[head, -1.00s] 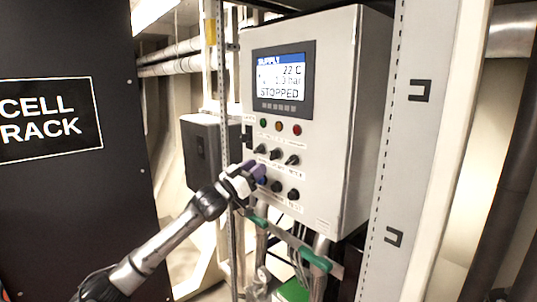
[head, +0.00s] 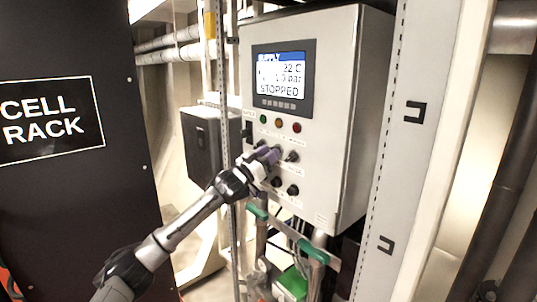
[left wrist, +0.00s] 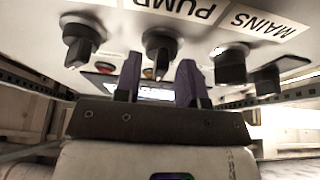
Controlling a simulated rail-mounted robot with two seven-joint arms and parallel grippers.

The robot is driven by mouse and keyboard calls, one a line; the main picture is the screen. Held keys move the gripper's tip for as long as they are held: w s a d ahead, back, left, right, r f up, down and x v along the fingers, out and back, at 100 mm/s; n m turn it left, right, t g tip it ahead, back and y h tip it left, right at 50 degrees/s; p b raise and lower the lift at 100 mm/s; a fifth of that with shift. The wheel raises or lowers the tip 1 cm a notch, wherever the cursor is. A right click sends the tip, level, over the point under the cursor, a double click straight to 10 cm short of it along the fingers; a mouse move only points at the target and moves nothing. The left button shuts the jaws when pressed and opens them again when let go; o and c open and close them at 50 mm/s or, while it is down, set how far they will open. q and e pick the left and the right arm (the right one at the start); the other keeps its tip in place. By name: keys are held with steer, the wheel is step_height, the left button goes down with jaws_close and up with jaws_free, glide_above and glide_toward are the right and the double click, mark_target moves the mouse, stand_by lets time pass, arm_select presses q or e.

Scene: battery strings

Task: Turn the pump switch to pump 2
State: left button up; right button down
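The pump switch (left wrist: 160,48) is a black rotary knob under an upside-down "PUMP" label in the left wrist view. My left gripper (head: 266,155) is at the upper knob row of the grey control cabinet (head: 345,120). In the left wrist view its two purple fingers (left wrist: 159,80) are apart, one to each side of the pump switch, with gaps visible between knob and fingers. The gripper hides much of that switch in the head view. I cannot tell which position it points to. The display (head: 281,77) reads "STOPPED". My right gripper is not in view.
A mains switch (left wrist: 232,65) and another black knob (left wrist: 82,40) flank the pump switch closely. More knobs (head: 293,190) sit below, and indicator lamps (head: 280,124) above. Green-handled valves (head: 314,255) are under the cabinet. A dark cell rack (head: 65,200) stands at left.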

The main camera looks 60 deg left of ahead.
arm_select(q)
steer(key=shift+c, duration=0.4)
steer(key=shift+s+f, duration=0.1)
jaws_close()
steer(key=m+h+p, duration=0.2)
steer(key=m, duration=0.2)
steer(key=m+g+h+p, duration=0.1)
steer(key=m+h+p, duration=0.1)
steer(key=m, duration=0.2)
steer(key=m+h+p, duration=0.2)
steer(key=m, duration=0.2)
steer(key=shift+a, duration=0.1)
steer(key=shift+m+g+p, duration=0.3)
steer(key=shift+m+p, duration=0.1)
